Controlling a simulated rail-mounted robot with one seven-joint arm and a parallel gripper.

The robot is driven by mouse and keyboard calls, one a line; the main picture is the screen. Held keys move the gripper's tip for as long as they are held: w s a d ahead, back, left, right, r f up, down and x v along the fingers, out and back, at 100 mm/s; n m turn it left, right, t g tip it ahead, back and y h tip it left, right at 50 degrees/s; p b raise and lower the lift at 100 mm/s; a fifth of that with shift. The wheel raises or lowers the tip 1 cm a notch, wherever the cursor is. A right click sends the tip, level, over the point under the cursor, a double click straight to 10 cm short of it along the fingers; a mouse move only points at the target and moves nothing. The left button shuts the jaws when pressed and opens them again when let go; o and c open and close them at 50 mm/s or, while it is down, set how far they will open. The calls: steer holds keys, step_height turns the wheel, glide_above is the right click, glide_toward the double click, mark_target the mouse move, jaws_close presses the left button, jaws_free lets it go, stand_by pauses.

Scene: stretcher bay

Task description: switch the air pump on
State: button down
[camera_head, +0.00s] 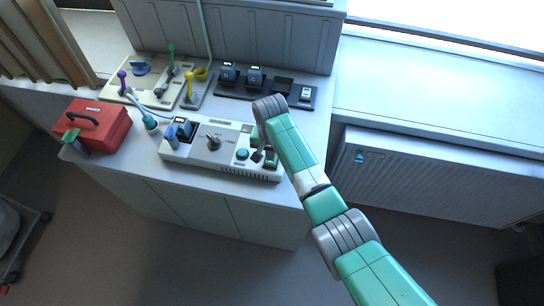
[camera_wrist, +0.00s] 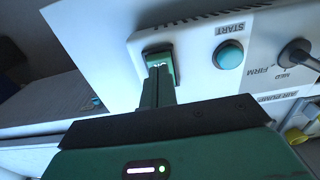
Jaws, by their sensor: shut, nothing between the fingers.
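The air pump (camera_head: 200,150) is a white box on the cabinet top; its "AIR PUMP" label (camera_wrist: 278,96) shows in the wrist view. A green rocker switch in a dark frame (camera_wrist: 159,57) sits near one end of its panel. The switch also shows at the right end in the head view (camera_head: 271,159). My gripper (camera_wrist: 160,76) is shut and empty, its fingertips at the rocker and hiding part of it. I cannot tell whether they touch it, or which way the rocker is tipped. In the head view my gripper (camera_head: 257,156) is over the pump's right end.
A teal START button (camera_wrist: 229,54) and a grey FIRM/MED knob (camera_wrist: 298,54) are beside the switch. A red case (camera_head: 93,124) stands left of the pump. Behind are a beige board with coloured levers (camera_head: 150,92) and a dark strip of devices (camera_head: 236,92). The windowsill at right is clear.

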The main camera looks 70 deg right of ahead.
steer(key=shift+f+b, duration=0.55)
steer(key=shift+f, duration=0.3)
stand_by(0.3)
step_height(320, 180, up, 7)
steer(key=p, duration=0.7)
steer(key=shift+r, duration=0.1)
stand_by(0.3)
